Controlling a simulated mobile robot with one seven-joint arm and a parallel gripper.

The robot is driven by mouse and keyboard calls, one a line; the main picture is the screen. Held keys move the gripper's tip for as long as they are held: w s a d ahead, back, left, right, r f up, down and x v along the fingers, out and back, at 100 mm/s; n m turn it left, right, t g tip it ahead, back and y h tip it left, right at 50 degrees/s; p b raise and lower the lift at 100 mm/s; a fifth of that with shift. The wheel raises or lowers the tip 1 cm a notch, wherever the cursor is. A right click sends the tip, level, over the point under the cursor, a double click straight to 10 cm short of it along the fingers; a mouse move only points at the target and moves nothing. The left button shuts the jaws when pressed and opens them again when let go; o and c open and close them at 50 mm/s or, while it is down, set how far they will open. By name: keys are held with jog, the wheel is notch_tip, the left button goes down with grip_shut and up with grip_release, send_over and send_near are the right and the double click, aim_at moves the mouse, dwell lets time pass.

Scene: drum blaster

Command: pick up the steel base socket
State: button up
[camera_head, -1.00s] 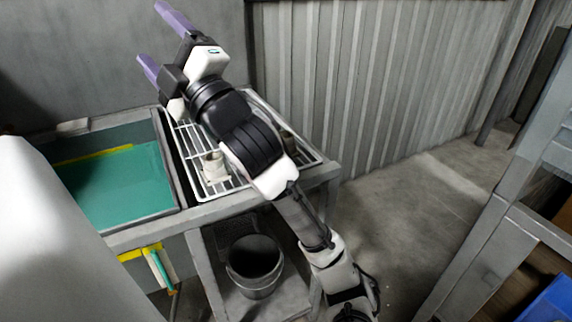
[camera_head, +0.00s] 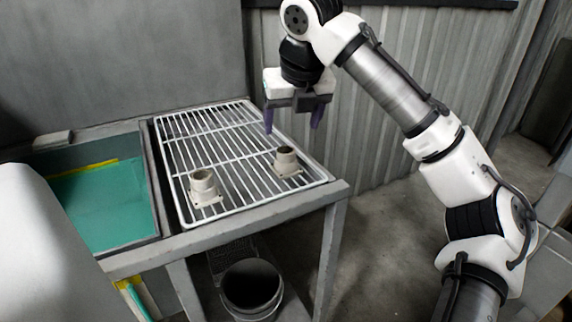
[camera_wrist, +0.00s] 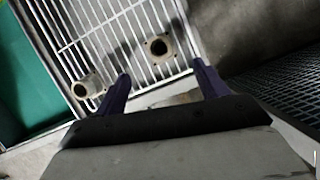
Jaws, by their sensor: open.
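Two similar pale metal sockets with square flanged bases stand upright on the white wire rack; I cannot tell which one the task names. The left socket (camera_head: 204,187) is near the rack's front left, and the right socket (camera_head: 287,161) is near its right side. In the wrist view the left socket (camera_wrist: 88,87) is at the left, and the right socket (camera_wrist: 158,48) is ahead, between the lines of the fingers. My gripper (camera_head: 294,126) is open and empty, pointing down above and beyond the right socket. Its purple fingers (camera_wrist: 162,78) are apart and touch neither socket.
The wire rack (camera_head: 213,139) lies on a grey metal stand, beside a teal-floored basin (camera_head: 100,205) at left. A dark bucket (camera_head: 251,287) stands below. A corrugated wall (camera_head: 385,140) rises behind. The rack is otherwise clear.

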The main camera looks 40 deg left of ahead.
aim_at(285, 150)
jog(key=b+x, duration=0.1)
jog(key=x, duration=0.9)
jog(key=shift+a+f, duration=0.2)
jog(key=shift+a, duration=0.05)
jog(key=shift+r, duration=0.1)
jog(key=c, duration=1.6)
